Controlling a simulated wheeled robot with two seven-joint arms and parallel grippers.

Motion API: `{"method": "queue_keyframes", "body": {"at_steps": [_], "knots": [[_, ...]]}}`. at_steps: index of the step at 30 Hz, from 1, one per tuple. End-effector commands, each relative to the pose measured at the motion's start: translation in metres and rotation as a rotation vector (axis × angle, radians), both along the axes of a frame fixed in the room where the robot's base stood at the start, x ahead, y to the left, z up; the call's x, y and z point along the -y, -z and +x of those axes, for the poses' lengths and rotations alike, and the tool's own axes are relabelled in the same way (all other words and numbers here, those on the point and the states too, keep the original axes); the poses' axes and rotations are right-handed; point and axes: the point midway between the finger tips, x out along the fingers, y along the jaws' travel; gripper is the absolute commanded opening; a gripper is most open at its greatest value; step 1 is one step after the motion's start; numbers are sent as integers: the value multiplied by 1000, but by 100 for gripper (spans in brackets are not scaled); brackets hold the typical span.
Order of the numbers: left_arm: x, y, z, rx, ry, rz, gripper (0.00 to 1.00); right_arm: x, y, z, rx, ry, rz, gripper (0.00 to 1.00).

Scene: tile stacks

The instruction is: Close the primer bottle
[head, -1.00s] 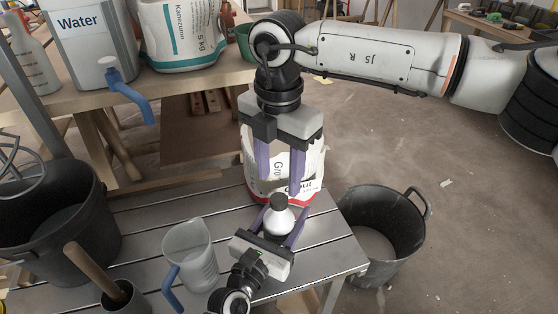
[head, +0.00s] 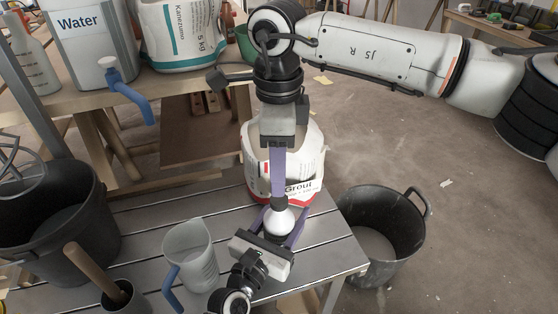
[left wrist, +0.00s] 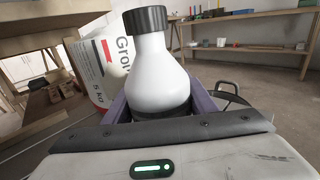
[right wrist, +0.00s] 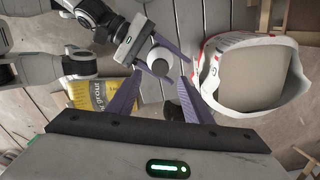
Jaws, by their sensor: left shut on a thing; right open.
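The white primer bottle (head: 279,223) stands upright between the fingers of my left gripper (head: 284,216), which is shut on its body. In the left wrist view the bottle (left wrist: 154,75) has a ribbed dark cap (left wrist: 146,20) on its neck. I cannot tell whether the cap is tight. My right gripper (head: 278,196) points down from above, its fingers seen edge-on just over the cap (head: 279,202). In the right wrist view the right gripper (right wrist: 160,82) is open, with the white bottle (right wrist: 156,64) beyond its fingers.
The grout bag (head: 257,170) stands close behind the bottle. A clear measuring jug (head: 196,255) is left of my left gripper. A black bucket (head: 385,235) stands right of the slatted table (head: 145,235). Another dark bucket (head: 55,225) is at the left.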

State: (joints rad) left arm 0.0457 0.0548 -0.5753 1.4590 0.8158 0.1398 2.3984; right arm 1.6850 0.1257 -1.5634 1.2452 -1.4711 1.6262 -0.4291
Motion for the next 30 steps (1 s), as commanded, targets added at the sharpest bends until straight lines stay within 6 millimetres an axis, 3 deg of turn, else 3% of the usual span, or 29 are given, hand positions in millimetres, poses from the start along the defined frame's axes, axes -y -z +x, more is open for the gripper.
{"method": "queue_keyframes", "body": {"at_steps": [12, 18, 24, 30], "knots": [[0, 1, 0, -2, 1, 1, 0, 0, -6, 0, 1, -916, 0, 46], [0, 1, 0, -2, 1, 1, 0, 1, -8, 0, 0, -1279, -2, 46], [0, 1, 0, -2, 1, 1, 0, 1, -10, 0, 0, -1474, -1, 46], [0, 1, 0, -2, 1, 1, 0, 1, -10, 0, 0, -1515, -1, 46]]}}
